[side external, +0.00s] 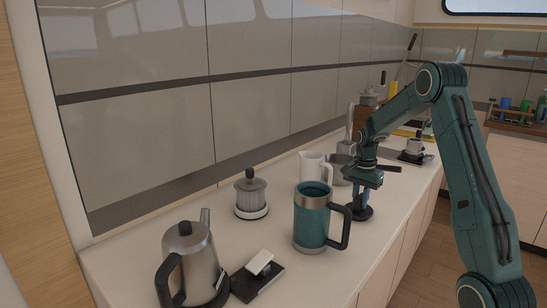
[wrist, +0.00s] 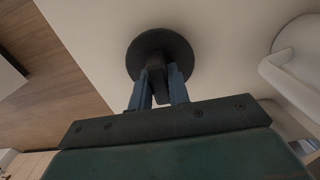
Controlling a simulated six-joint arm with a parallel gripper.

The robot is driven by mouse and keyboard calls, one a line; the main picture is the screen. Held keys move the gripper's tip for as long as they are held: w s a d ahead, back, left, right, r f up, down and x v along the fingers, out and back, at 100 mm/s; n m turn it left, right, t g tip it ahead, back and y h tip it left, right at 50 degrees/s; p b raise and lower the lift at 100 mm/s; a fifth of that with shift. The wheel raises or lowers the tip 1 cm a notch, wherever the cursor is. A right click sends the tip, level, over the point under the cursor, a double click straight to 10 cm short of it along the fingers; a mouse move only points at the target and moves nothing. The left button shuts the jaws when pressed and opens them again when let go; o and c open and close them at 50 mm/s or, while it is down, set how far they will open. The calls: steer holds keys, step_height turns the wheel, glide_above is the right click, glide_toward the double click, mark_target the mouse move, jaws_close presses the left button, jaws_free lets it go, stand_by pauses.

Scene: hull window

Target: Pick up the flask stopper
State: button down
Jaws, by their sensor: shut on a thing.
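The flask stopper, a black round disc with a short upright stem, shows in the wrist view (wrist: 160,42) and low under my arm in the side view (side external: 360,213). My gripper (wrist: 158,78) has its two blue fingers shut on the stem from either side. In the side view my gripper (side external: 363,194) points down over the disc, behind and right of the teal mug. The disc is at the counter surface; I cannot tell whether it touches it. The fingers hide part of the stem.
A teal mug (side external: 311,222) with a black handle stands close in front. A white jug (side external: 311,168) and a metal pot (side external: 341,165) are behind. A glass jar (side external: 250,193), a kettle (side external: 190,258) and a black tray (side external: 257,280) stand left. A wall backs the counter.

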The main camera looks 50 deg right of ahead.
mark_target(361, 195)
steer(key=shift+r, duration=0.1)
step_height(361, 195, up, 20)
stand_by(0.8)
